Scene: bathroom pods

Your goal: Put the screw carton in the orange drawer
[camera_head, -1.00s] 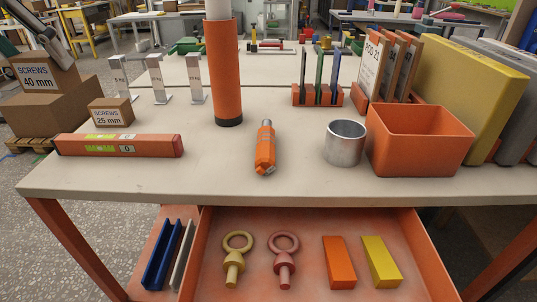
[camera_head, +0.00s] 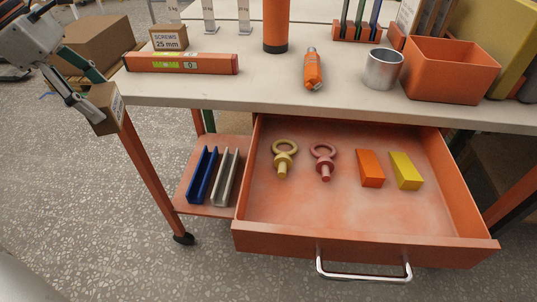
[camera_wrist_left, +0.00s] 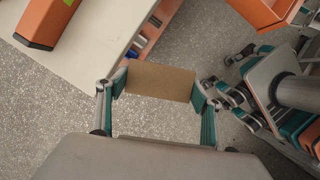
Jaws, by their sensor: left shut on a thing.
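My left gripper (camera_head: 88,97) is shut on a brown screw carton (camera_head: 103,112), held in the air left of the workbench's front corner. The carton is tilted, with a white label partly seen on its side. In the left wrist view the plain brown carton (camera_wrist_left: 160,81) sits between the two teal fingers. The orange drawer (camera_head: 340,214) is pulled open below the bench top, right of and lower than the carton. It holds a yellow eyebolt (camera_head: 284,158), a red eyebolt (camera_head: 324,160), an orange block (camera_head: 370,168) and a yellow block (camera_head: 405,170).
A SCREWS 25 mm carton (camera_head: 169,38) and a spirit level (camera_head: 182,63) stand on the bench top (camera_head: 230,88). A lower shelf (camera_head: 217,176) with two channels lies left of the drawer. The drawer's front half is clear. Grey-and-teal robot parts (camera_wrist_left: 290,110) show at the right in the wrist view.

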